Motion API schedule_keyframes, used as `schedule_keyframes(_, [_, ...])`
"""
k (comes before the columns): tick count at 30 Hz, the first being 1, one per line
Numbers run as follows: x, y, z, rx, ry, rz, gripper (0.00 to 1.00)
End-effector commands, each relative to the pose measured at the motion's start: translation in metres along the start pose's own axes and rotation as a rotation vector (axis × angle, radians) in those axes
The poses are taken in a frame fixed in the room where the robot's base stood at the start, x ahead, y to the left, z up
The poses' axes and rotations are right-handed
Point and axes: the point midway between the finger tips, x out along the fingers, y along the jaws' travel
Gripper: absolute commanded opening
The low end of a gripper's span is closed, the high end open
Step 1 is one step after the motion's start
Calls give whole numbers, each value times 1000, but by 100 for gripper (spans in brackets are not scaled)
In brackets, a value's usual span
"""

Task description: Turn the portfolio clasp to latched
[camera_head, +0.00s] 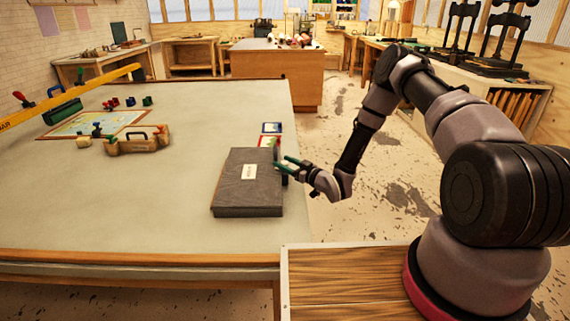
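The portfolio (236,194) is a dark grey, flat, box-like case with a small white label (249,171) on its top. It lies near the right edge of the large table. My gripper (284,163) is at the portfolio's right side, close to its upper right edge, with dark and green finger parts showing. The clasp cannot be made out; it is too small or hidden by my gripper. I cannot tell whether my gripper touches the portfolio or whether its fingers are apart.
Small coloured cards (271,128) lie just behind the portfolio. A wooden-handled tool (138,143), a framed picture (95,124) and a yellow bar (75,95) are on the left of the table (130,215). The table's middle is clear. A wooden cabinet (277,75) stands behind.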

Motion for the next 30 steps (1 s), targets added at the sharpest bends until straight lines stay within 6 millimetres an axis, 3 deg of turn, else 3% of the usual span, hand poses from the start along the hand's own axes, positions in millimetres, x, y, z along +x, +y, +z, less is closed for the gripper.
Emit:
schedule_keyframes(1, [0, 0, 0, 0, 0, 0, 36])
schedule_keyframes(4, [0, 0, 0, 0, 0, 0, 0])
schedule_keyframes(11, [0, 1, -1, -1, 3, -27, 0])
schedule_keyframes(24, [1, 1, -1, -2, 5, -342, 0])
schedule_keyframes(30, [0, 0, -1, -2, 3, -399, 0])
